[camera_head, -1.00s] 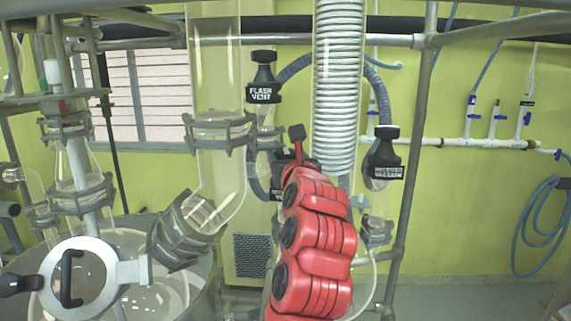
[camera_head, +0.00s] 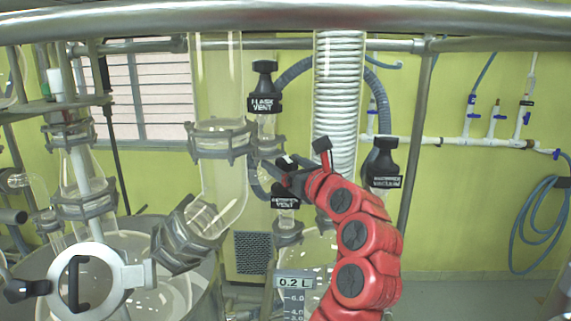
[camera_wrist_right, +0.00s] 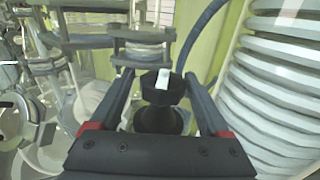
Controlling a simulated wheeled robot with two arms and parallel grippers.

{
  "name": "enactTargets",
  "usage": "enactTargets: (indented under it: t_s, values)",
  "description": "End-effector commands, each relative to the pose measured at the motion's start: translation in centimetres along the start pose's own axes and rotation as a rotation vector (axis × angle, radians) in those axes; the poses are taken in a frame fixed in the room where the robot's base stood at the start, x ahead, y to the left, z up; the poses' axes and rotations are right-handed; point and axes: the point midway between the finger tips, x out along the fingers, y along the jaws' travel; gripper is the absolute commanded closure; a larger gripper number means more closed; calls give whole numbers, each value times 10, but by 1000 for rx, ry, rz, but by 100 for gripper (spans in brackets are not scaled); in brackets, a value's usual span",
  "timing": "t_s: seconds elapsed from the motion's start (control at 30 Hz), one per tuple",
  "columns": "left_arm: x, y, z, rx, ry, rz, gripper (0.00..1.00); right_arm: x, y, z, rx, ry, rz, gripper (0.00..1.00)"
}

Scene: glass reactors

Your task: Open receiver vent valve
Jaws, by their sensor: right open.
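The receiver vent valve has a black label (camera_head: 285,203) in the head view, on a glass neck below my right gripper (camera_head: 290,168). The gripper hides most of its knob there. In the right wrist view the black knob (camera_wrist_right: 158,98) with a white mark on top sits between the two fingers of my right gripper (camera_wrist_right: 158,76). The fingers are open, one on each side of the knob. I cannot tell whether they touch it. My left gripper is not in view.
The flask vent valve (camera_head: 265,100) stands just above and left of the gripper. The coiled condenser (camera_head: 338,95) is close on the right, with a vacuum valve (camera_head: 383,165) beyond it. A glass column (camera_head: 222,90) and clamps stand left. A metal rail crosses the top.

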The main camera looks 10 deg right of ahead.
Motion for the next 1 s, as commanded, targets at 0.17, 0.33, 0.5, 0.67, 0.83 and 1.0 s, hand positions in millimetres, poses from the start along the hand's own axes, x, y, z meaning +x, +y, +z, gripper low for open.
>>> enactTargets:
  t_s: [0.17,0.33,0.5,0.67,0.83,1.0]
  values:
    - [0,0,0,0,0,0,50,0,-1,0,0,0,-3,18]
    - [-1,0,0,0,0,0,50,0,-1,-1,0,0,-5,18]
    - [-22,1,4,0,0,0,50,1,2,-7,-4,1,-77,18]
    - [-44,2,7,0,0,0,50,0,4,-5,-6,-5,-231,18]
    - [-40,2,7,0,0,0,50,2,5,1,-4,3,-432,18]
    - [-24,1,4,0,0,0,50,2,4,4,-7,6,-629,18]
